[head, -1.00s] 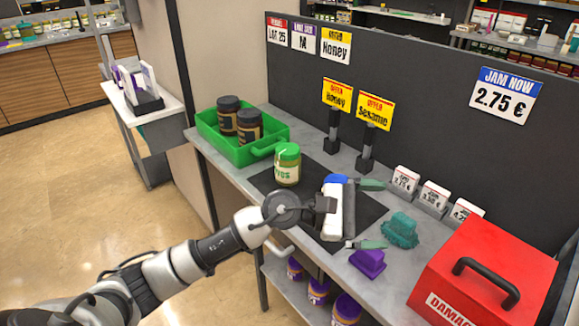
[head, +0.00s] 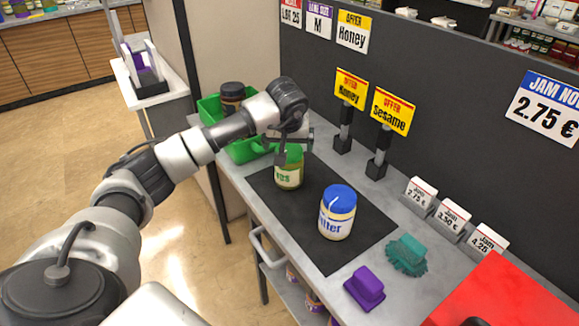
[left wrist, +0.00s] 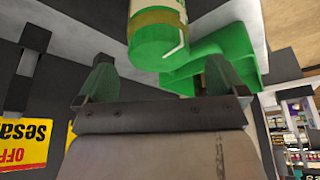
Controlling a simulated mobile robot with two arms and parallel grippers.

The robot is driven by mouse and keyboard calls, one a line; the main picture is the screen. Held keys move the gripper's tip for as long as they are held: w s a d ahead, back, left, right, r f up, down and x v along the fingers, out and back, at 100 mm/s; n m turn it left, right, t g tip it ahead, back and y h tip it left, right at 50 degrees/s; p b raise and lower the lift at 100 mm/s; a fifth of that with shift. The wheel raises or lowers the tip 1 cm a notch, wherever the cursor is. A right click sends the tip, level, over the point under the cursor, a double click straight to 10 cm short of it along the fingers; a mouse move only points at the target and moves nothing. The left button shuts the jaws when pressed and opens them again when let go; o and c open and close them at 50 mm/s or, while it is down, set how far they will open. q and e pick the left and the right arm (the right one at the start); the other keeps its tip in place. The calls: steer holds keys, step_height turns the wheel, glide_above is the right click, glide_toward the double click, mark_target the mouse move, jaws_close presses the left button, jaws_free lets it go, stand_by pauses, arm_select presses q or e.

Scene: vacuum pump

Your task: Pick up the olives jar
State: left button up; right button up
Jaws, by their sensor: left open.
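The olives jar (head: 289,175) has a green lid and a pale label ending in "es". It stands upright on the dark mat (head: 325,254) on the grey counter. My left gripper (head: 295,146) is open at its lid, and its near finger overlaps the lid in the head view. In the left wrist view the jar (left wrist: 157,40) shows upside down, its green lid between the lines of the two spread fingers. I cannot tell whether the fingers touch it. My right gripper is not in view.
A blue-lidded jar (head: 337,213) stands on the mat nearby. A green crate (head: 245,151) with a dark-lidded jar (head: 231,94) is behind the arm. Sign posts (head: 377,158) stand along the panel. A purple block (head: 365,287) and teal brush (head: 407,255) lie nearer.

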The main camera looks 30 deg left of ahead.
mark_target(289, 149)
arm_select(q)
steer(key=shift+w+f, duration=0.25)
steer(key=shift+f, duration=0.15)
steer(key=p+x, duration=0.1)
steer(key=x, duration=0.4)
steer(key=shift+w+a, duration=0.1)
steer(key=shift+a, duration=0.05)
steer(key=shift+f, duration=0.15)
steer(key=c, duration=1.4)
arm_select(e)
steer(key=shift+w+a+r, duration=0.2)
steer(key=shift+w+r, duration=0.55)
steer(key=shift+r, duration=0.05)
